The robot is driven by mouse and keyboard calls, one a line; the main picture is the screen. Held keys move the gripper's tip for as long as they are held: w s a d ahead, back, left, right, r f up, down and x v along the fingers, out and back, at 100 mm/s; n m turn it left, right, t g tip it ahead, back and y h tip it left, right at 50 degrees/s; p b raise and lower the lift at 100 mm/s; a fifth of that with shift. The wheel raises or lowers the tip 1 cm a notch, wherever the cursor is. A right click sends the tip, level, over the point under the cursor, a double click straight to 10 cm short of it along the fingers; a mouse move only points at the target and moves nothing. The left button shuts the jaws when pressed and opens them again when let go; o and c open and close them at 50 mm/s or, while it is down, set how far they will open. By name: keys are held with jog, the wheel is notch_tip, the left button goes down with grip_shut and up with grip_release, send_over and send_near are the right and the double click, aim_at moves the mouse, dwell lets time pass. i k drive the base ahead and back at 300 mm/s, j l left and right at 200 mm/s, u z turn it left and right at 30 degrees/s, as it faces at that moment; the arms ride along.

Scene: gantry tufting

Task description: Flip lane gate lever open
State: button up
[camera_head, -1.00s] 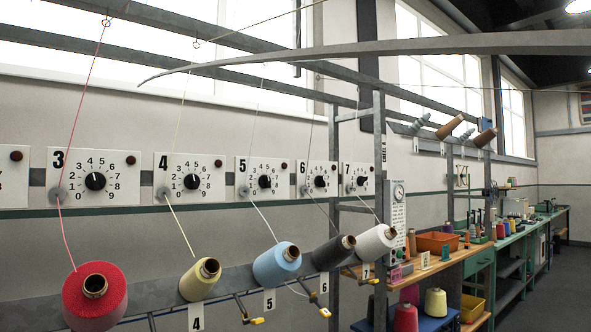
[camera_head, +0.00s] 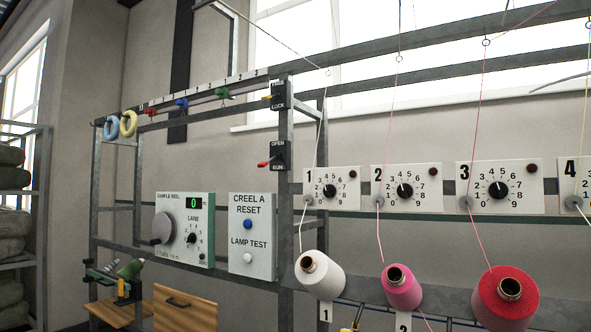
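My gripper is not in view. A small black box (camera_head: 280,156) on the grey upright has OPEN printed at its top and RUN at its bottom. Its red-tipped lever (camera_head: 264,163) sticks out to the left, near the RUN end. Above it, a second black box (camera_head: 281,95) reads LOCK and has a yellow-orange lever (camera_head: 268,97). Small yellow lever parts (camera_head: 348,329) show below the cones at the bottom edge, mostly cut off. No label reads lane gate, so I cannot tell which lever that is.
Numbered dial plates (camera_head: 331,188) line the wall above white (camera_head: 320,277), pink (camera_head: 402,289) and red (camera_head: 505,300) yarn cones. Threads run upward. A sample reel panel (camera_head: 184,229) and Creel A reset panel (camera_head: 252,236) are left of the upright. A shelf (camera_head: 40,200) stands far left.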

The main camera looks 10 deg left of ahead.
aim_at(262, 164)
jog(key=j+u, duration=0.1)
jog(key=u, duration=0.35)
jog(key=j+u, duration=0.15)
jog(key=u, duration=0.3)
